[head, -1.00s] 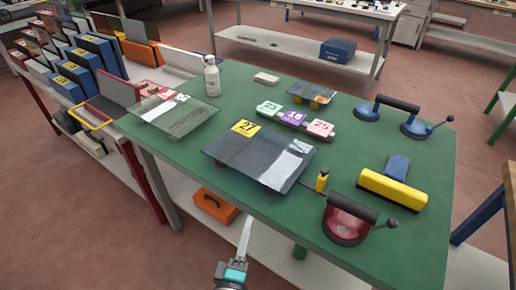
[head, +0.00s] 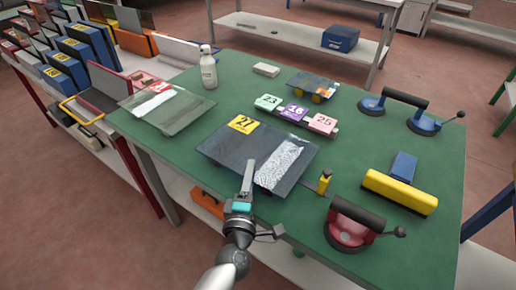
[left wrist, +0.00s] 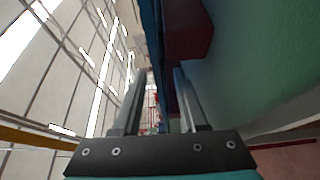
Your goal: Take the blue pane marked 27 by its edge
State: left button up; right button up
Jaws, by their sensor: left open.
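The blue pane marked 27 (head: 240,150) lies flat and slightly raised over the green table, its yellow tag at the far left corner and a bright reflection on its right side. My left gripper (head: 248,168) is at the pane's near edge, its fingers pointing away over the table. In the left wrist view my left gripper (left wrist: 157,78) is open, and the pane's blue edge (left wrist: 152,30) shows as a thin band between the fingers. I cannot tell whether either finger touches it. A dark red block (left wrist: 190,35) shows beside the pane there. My right gripper is not in view.
A rack of panes stands left.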

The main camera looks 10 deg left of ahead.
aim_at(258, 148)
pick_arm(q)
jog(key=shift+w+a+b, duration=0.15)
jog(key=shift+w+b, duration=0.05)
jog(key=shift+w, duration=1.1)
jog(key=shift+w+a+b, duration=0.15)
jog(key=shift+w, duration=1.1)
grip_shut()
jog(key=shift+r, duration=0.2)
